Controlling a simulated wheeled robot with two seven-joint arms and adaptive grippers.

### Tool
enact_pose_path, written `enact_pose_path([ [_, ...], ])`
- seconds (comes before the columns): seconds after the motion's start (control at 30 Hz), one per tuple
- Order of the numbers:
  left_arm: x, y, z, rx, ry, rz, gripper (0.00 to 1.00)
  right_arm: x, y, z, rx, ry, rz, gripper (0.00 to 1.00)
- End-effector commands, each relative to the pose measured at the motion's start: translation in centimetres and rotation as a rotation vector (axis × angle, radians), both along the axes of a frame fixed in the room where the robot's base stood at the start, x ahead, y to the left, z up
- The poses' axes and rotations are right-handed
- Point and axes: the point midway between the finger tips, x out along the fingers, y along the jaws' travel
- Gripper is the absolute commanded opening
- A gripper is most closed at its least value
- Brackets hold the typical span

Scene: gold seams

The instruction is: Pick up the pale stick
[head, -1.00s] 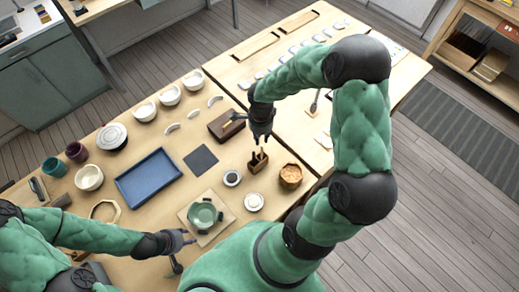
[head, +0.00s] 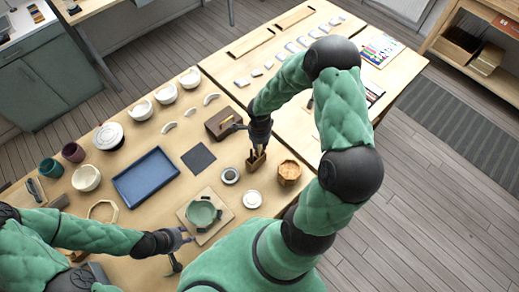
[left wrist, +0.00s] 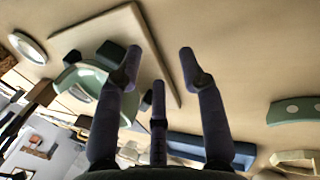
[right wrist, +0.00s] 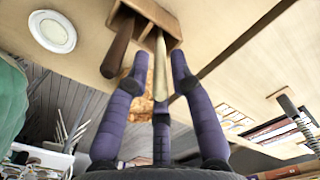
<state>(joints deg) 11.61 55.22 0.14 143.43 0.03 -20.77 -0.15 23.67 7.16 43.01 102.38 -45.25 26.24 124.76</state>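The pale stick (right wrist: 161,66) stands in a small brown wooden holder (right wrist: 150,12), beside a darker brown stick (right wrist: 118,46). The holder also shows in the head view (head: 256,162), right of the dark square mat. My right gripper (right wrist: 157,82) is open around the pale stick, which runs between its fingers with gaps visible on both sides. In the head view my right gripper (head: 259,143) is just above the holder and partly hides the sticks. My left gripper (head: 184,236) is open and empty near the green bowl (head: 201,213), which also shows in the left wrist view (left wrist: 80,78).
An octagonal wooden container (head: 289,173) stands just right of the holder. A brown box (head: 222,124) is behind. A blue tray (head: 147,177) and dark mat (head: 198,157) lie to the left.

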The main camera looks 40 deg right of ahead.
Motion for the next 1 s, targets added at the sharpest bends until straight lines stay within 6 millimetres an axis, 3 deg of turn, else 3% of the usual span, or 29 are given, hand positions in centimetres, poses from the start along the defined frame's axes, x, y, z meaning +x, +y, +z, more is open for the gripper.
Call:
enact_pose_path([
  [0.03, 0.0, 0.0, 0.0, 0.000, 0.000, 0.000, 0.40, 0.0, 0.0, 0.0, 0.000, 0.000, 0.000, 0.18],
  [0.1, 0.0, 0.0, 0.0, 0.000, 0.000, 0.000, 0.40, 0.0, 0.0, 0.0, 0.000, 0.000, 0.000, 0.01],
  [0.57, 0.0, 0.0, 0.0, 0.000, 0.000, 0.000, 0.40, 0.1, 0.0, 0.4, -0.001, -0.002, 0.000, 0.00],
  [1.0, 0.0, 0.0, 0.6, 0.000, 0.000, 0.000, 0.40, 0.1, 0.0, 7.5, -0.002, -0.004, 0.000, 0.00],
])
